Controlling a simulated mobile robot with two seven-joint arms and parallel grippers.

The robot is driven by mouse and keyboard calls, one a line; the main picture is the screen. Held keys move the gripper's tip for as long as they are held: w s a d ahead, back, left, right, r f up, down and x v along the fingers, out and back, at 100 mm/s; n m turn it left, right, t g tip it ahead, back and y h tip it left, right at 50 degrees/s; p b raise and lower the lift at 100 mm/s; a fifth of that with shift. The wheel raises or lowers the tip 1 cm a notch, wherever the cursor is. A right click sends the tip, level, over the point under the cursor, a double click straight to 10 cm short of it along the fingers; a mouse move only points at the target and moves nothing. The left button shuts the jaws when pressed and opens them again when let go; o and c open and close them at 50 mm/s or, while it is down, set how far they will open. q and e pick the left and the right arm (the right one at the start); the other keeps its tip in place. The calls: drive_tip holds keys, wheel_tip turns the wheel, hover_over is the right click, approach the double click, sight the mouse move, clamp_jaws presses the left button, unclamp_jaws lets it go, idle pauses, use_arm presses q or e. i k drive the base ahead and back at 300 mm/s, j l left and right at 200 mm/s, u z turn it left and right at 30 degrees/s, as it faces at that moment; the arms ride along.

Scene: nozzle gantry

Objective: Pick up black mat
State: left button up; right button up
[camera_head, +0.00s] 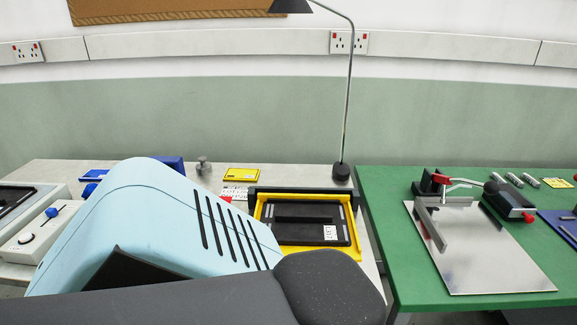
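A black, flat rectangular piece (290,230) lies inside a yellow tray (283,251) on the pale table, right of the centre. It has a darker bar across it and a small white label at its right. It looks like the black mat, but I cannot be sure. A dark bar runs along the tray's back edge. A dark grey rounded shape in the foreground, probably my own arm, covers part of the tray's front. Neither of my grippers shows in the head view.
A light-blue slotted body (165,230) blocks much of the left and centre. A desk lamp (341,172) stands behind the tray. A green table (385,235) at the right carries a metal plate (480,255) with a clamp. A white device (45,232) sits at the left.

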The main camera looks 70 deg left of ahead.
sight(291, 221)
drive_tip(key=k+j, duration=0.5)
drive_tip(key=k, duration=0.15)
drive_tip(key=k+j, duration=0.5)
drive_tip(key=k, duration=0.2)
